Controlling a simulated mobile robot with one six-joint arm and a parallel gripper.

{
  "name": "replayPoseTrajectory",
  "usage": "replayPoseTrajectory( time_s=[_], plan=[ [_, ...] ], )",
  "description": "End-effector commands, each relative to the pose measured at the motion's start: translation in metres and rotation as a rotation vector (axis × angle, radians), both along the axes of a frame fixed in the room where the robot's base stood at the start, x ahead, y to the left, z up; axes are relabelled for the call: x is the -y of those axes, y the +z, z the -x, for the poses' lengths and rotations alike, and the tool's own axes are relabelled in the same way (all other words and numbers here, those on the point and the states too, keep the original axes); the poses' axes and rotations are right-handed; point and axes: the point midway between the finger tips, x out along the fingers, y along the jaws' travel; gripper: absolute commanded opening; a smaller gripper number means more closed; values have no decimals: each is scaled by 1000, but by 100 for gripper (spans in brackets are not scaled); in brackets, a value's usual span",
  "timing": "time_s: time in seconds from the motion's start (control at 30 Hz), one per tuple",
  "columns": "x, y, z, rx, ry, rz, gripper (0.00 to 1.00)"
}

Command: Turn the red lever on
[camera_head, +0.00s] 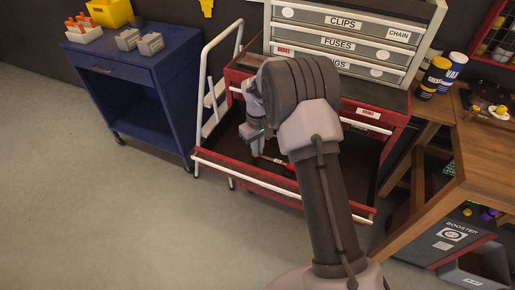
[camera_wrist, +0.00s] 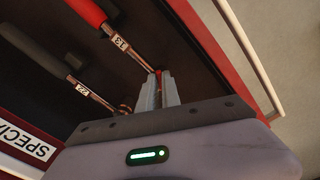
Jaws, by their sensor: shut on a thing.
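My gripper (camera_head: 257,148) reaches down into the open red drawer (camera_head: 240,178) of the tool chest. In the wrist view its fingers (camera_wrist: 158,92) are closed at the metal end of a red-handled tool (camera_wrist: 125,47) labelled 13. The tool's red handle also shows in the head view (camera_head: 286,164), on the dark drawer floor. A grey-handled tool (camera_wrist: 82,88) labelled 22 lies beside it, apart from the fingers. The grasped tip is partly hidden between the fingers. I cannot make out a separate red lever in either view.
A grey cabinet (camera_head: 342,22) labelled CLIPS and FUSES stands above the drawer. A white ladder (camera_head: 207,85) and a blue cart (camera_head: 150,70) are to the left. A wooden bench (camera_head: 490,150) is on the right. The floor in front at left is clear.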

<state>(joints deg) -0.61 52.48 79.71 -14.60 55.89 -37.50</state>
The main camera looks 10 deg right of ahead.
Motion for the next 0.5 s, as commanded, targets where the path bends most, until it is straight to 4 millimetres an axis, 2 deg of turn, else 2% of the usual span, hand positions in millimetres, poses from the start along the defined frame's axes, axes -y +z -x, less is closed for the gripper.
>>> replayPoseTrajectory(
  time_s=[0.23, 0.3, 0.37, 0.5],
  plan=[
    [0, 0, 0, -1, 0, -1, 0],
    [0, 0, 0, -1, 0, -1, 17],
    [0, 0, 0, -1, 0, -1, 29],
    [0, 0, 0, 0, 1, -1, 30]
  ],
)
